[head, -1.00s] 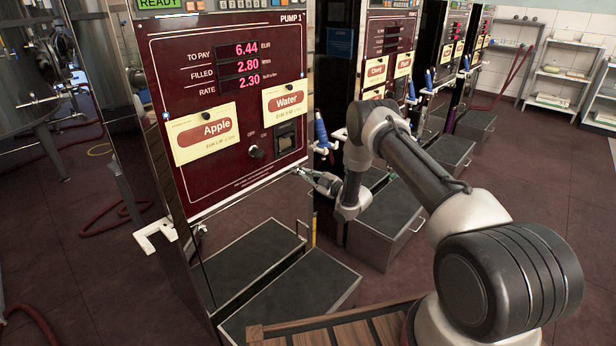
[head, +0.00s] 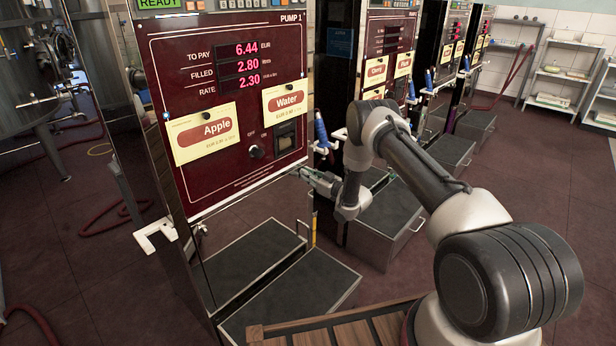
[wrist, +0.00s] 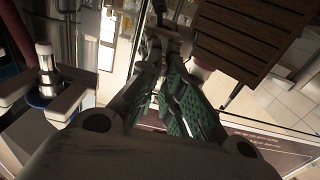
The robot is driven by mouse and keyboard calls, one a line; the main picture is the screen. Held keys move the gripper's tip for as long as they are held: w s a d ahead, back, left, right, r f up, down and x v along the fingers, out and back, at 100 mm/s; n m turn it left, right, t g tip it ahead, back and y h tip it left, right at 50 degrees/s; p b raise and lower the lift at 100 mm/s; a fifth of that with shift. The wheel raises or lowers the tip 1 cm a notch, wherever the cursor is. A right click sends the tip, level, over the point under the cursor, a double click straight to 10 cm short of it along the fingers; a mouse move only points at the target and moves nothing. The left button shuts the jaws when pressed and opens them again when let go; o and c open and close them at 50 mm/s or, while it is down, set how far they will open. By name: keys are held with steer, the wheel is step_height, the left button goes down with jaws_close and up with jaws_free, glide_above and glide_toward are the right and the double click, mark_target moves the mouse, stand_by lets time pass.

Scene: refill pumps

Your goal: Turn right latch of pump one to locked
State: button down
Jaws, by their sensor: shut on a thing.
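Pump one (head: 220,180) stands on the left in the head view, with a dark red front panel marked PUMP 1. My gripper (head: 305,173) is at the panel's lower right edge, where the right latch sits. In the wrist view my gripper (wrist: 166,45) has its green-padded fingers drawn together at the tips, shut on the small latch. The latch itself is mostly hidden by the fingers, and I cannot tell its angle.
A nozzle with a blue grip (head: 321,130) hangs in a white holder on pump one's right side, close to my wrist. Dark step boxes (head: 290,295) stand at the pumps' feet. A slatted wooden surface (head: 340,325) is in front.

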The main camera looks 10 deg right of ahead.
stand_by(0.4)
steer(key=c, duration=1.6)
jaws_free()
steer(key=v, duration=1.2)
